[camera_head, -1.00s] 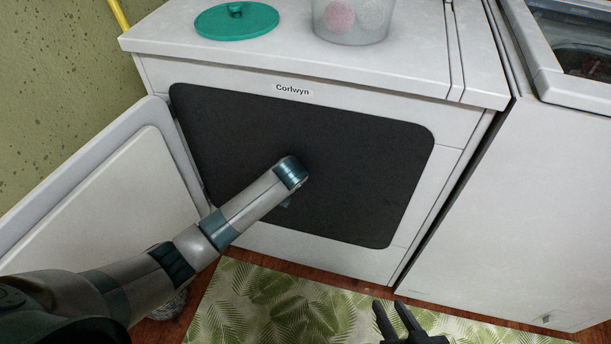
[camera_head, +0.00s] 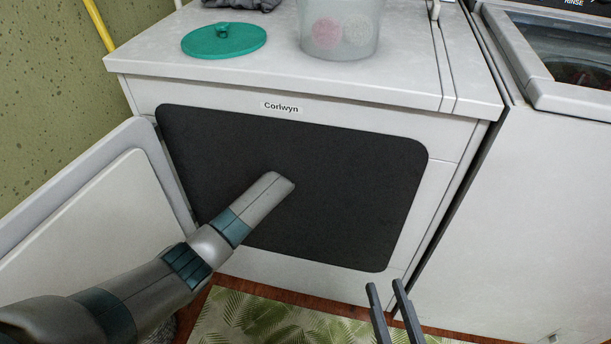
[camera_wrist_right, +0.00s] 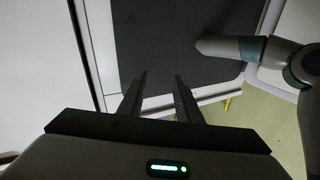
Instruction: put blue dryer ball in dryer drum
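The dryer (camera_head: 455,140) stands ahead with its white door (camera_head: 75,225) swung open to the left. Its dark front opening (camera_head: 340,180) shows no inside detail. My left arm comes in from the left and its far end disappears into the dark opening, so my left gripper is hidden. My right gripper (camera_head: 386,288) is low in front of the dryer's right side, with two fingers apart and nothing between them. It also shows open and empty in the right wrist view (camera_wrist_right: 160,80). I see no blue dryer ball.
On the dryer top are a teal lid (camera_head: 224,41), a translucent tub (camera_head: 338,45) holding a pink and a whitish ball, and a dark grey cloth (camera_head: 240,4). A washer (camera_head: 540,180) stands close on the right. A leaf-pattern mat (camera_head: 270,325) lies on the floor.

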